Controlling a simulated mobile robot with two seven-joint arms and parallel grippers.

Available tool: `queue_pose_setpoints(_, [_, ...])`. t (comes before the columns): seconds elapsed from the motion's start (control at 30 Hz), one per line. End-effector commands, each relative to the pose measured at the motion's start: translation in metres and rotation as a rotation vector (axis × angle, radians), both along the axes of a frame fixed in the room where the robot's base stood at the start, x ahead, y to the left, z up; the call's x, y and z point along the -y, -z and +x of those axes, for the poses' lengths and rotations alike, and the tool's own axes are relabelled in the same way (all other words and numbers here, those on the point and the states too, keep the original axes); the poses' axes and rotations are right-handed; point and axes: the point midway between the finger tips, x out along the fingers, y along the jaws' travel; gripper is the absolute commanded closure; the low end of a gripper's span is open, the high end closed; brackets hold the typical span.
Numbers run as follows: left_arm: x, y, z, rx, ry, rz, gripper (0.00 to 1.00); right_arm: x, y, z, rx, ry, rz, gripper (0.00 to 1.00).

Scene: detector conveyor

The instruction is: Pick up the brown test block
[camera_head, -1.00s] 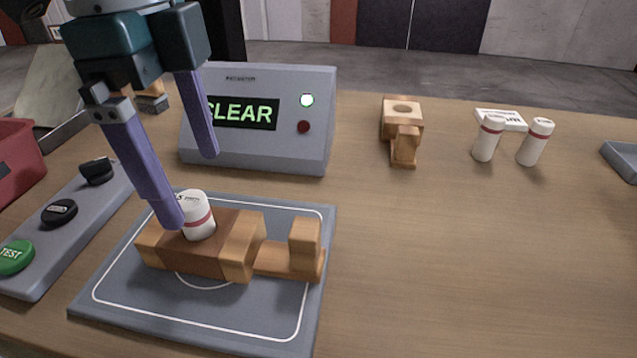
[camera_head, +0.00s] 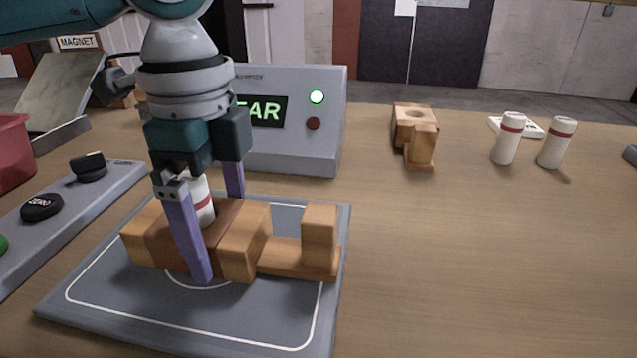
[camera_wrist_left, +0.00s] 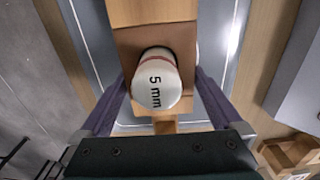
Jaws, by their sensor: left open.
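The brown test block (camera_head: 226,214) is the darker piece between lighter wooden parts (camera_head: 248,250) on the grey pad (camera_head: 300,345). A white bottle with a red band (camera_head: 205,205) stands in it. My left gripper (camera_head: 218,238) is open and points down over the block. Its near finger is in front of the block and its far finger is behind it, with that tip hidden. In the left wrist view, the fingers lie on either side of the brown block (camera_wrist_left: 185,45), and the cap marked "5 mm" (camera_wrist_left: 158,80) is between them. My right gripper is not in view.
A grey display box (camera_head: 290,145) with a green light stands behind the pad. A button panel (camera_head: 75,215) is at the left, near a red bin (camera_head: 10,150). Another wooden block (camera_head: 415,135) and two white bottles (camera_head: 508,140) (camera_head: 557,145) stand back right. The right front table is clear.

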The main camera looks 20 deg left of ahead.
Motion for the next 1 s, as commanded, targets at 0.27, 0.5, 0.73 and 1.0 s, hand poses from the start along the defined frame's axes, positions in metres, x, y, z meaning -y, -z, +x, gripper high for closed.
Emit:
queue_pose_setpoints(0.27, [0.0002,0.0075,0.0000,0.001,0.001,0.000,0.00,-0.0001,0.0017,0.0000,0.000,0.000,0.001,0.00])
queue_pose_setpoints(0.5, [0.0002,0.0072,0.0000,0.001,0.001,-0.001,0.22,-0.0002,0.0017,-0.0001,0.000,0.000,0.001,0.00])
queue_pose_setpoints(0.73, [0.0002,0.0070,0.0000,0.001,0.001,-0.001,0.48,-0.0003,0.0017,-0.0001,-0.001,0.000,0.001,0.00])
queue_pose_setpoints(1.0, [0.0002,0.0068,0.0001,0.001,0.001,-0.001,0.79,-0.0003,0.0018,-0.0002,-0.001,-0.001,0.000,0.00])
